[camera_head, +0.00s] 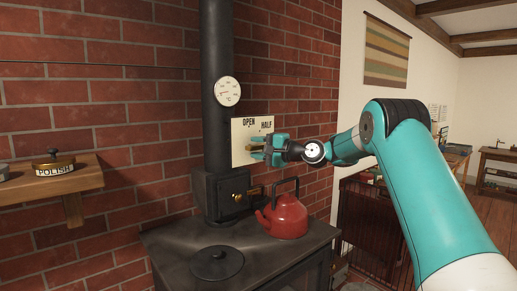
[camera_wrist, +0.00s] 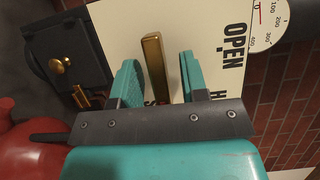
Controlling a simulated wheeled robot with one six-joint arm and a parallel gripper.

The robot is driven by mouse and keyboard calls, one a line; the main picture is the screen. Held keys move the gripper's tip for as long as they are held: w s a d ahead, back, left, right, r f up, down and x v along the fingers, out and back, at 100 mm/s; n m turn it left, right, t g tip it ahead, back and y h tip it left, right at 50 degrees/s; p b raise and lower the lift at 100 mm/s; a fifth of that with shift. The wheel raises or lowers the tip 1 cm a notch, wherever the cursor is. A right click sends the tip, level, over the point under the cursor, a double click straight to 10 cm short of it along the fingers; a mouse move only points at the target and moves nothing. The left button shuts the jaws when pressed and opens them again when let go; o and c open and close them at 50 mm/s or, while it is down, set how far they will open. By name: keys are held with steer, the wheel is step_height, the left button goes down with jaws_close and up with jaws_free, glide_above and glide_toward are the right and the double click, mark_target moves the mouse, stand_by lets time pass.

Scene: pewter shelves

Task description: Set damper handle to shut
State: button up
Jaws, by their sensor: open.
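The brass damper handle (camera_wrist: 154,62) stands in the wrist view between the two teal fingers of my gripper (camera_wrist: 160,78). The fingers are apart, with a visible gap on each side of the handle. The pale damper plate (camera_head: 239,154) is on the brick wall beside the stove pipe, with OPEN and HALF readable. The plate also shows in the wrist view (camera_wrist: 120,28), where a letter S shows partly behind my gripper. In the head view my gripper (camera_head: 260,149) is in front of the plate and hides much of the handle. The handle's exact setting is hard to tell.
The black stove pipe (camera_head: 216,90) carries a round dial (camera_head: 228,92) just left of the plate. A red kettle (camera_head: 285,217) stands on the stove top (camera_head: 185,240) below my gripper. A wooden shelf (camera_head: 40,185) is at the left.

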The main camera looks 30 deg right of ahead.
steer(key=b+v, duration=0.6)
steer(key=v, duration=1.1)
steer(key=shift+d+b, duration=0.15)
steer(key=shift+b, duration=0.2)
steer(key=shift+s+f, duration=0.1)
steer(key=shift+s, duration=0.05)
